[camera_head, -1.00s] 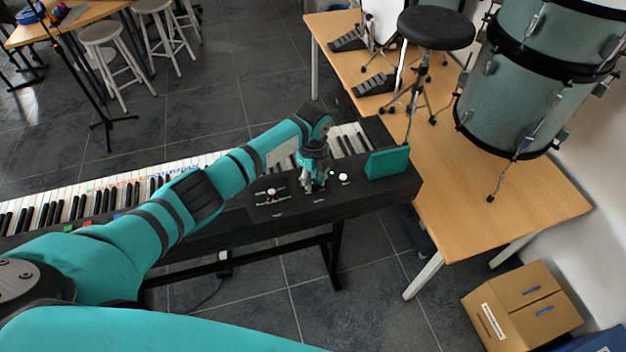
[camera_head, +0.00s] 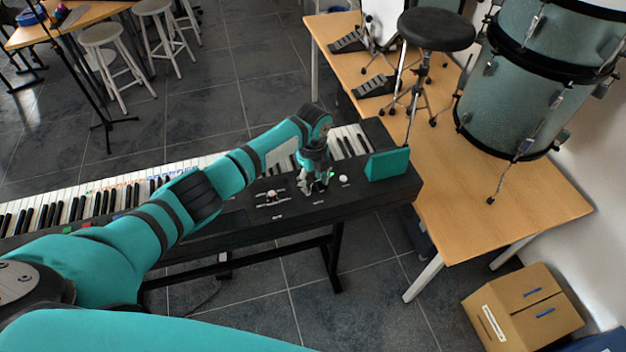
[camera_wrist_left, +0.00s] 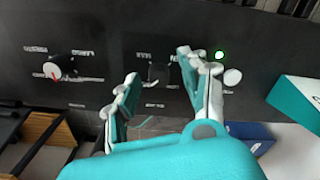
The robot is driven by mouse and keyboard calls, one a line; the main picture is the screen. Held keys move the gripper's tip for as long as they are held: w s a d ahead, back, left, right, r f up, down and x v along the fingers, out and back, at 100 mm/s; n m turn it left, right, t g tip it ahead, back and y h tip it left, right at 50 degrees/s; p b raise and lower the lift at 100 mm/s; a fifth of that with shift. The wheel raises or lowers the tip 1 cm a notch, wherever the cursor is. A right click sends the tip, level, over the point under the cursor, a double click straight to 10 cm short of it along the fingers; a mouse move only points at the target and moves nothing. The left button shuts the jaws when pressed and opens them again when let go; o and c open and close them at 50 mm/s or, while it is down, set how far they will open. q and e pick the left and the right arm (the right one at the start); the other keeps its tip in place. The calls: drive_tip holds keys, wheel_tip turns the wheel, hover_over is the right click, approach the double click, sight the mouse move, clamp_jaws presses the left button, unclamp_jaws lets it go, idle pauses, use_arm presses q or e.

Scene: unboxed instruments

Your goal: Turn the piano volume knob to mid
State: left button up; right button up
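The black piano (camera_head: 300,215) stands on a dark stand, with its control panel at the right end. My left gripper (camera_head: 317,188) points down at this panel. In the left wrist view the left gripper (camera_wrist_left: 157,68) is open, its two fingers apart on either side of a small dark knob (camera_wrist_left: 158,73); contact with the fingers cannot be made out. A white-topped knob with a red pointer (camera_wrist_left: 60,68) sits to the left; it also shows in the head view (camera_head: 272,196). The panel labels are too small and turned to read surely. My right gripper is not in view.
A white round button (camera_wrist_left: 232,76) and a green light (camera_wrist_left: 219,55) lie just right of the fingers. A teal block (camera_head: 388,163) stands at the piano's right end. A wooden table (camera_head: 450,215) with drums and a stool (camera_head: 436,28) is beyond it.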

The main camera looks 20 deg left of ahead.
sight(313, 183)
use_arm(q)
wheel_tip(313, 183, up, 12)
idle(0.6)
idle(0.4)
